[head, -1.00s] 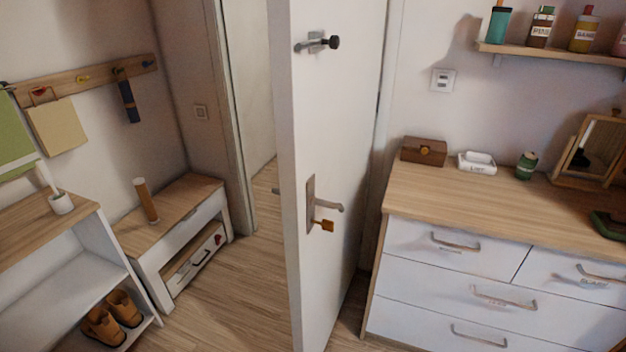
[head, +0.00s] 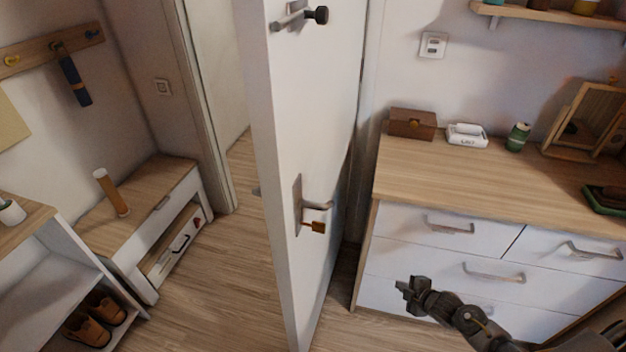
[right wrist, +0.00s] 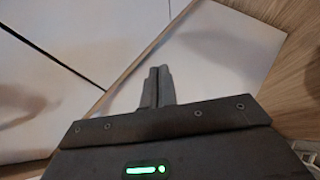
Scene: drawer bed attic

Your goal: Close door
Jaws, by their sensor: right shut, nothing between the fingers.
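The white door (head: 305,130) stands open in the middle of the head view, edge toward me. It has a metal lever handle (head: 317,206) with an orange-brown key or tag below it, and a bolt with a black knob (head: 317,15) higher up. The doorway (head: 222,90) is to its left. My right gripper (head: 404,287) is in front of the dresser's lower drawers, to the right of the door and apart from it. Its fingers (right wrist: 157,86) are shut and empty in the right wrist view. My left gripper is not in view.
A white dresser with a wooden top (head: 450,185) stands close to the door's right side. A low bench (head: 150,205) and a shoe shelf (head: 50,270) stand at the left. The wooden floor (head: 215,290) left of the door is clear.

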